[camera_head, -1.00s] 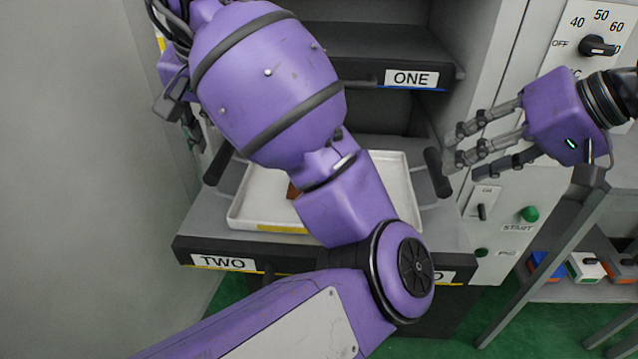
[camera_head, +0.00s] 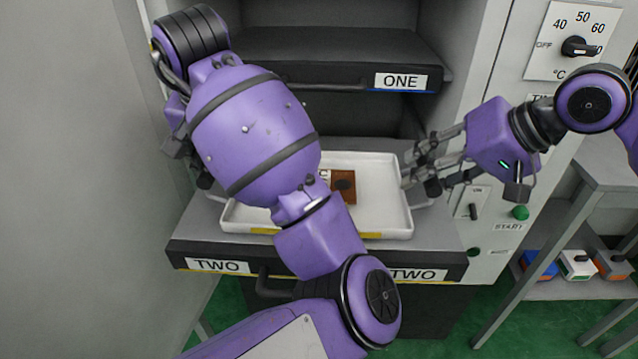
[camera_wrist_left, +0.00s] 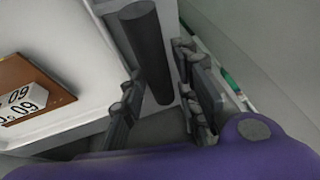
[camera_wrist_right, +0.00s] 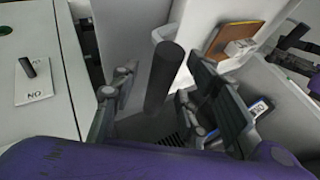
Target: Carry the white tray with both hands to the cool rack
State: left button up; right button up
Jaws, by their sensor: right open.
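The white tray (camera_head: 385,205) sits level on the pulled-out shelf marked TWO (camera_head: 190,240). It holds a brown piece (camera_head: 344,188) with a white label, partly hidden by my left arm. My right gripper (camera_head: 428,172) is open at the tray's right side; in the right wrist view its fingers (camera_wrist_right: 150,95) stand apart on either side of the tray's black handle (camera_wrist_right: 164,75). My left gripper is largely hidden in the head view; in the left wrist view its fingers (camera_wrist_left: 162,100) are apart, with the other black handle (camera_wrist_left: 148,45) between them. No cool rack can be identified.
The shelf marked ONE (camera_head: 345,55) is above the tray. A control panel with a dial (camera_head: 578,47) and a green START button (camera_head: 520,213) is right of it. A grey stand (camera_head: 600,170) with several coloured boxes below is further right. A plain wall is on the left.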

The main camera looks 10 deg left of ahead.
pick_arm(q)
jog(key=shift+f, duration=0.25)
pick_arm(e)
jog(key=shift+w+a+f, duration=0.1)
jog(key=shift+a+f, duration=0.05)
pick_arm(q)
grip_shut()
pick_arm(e)
jog(key=c, duration=0.7)
grip_shut()
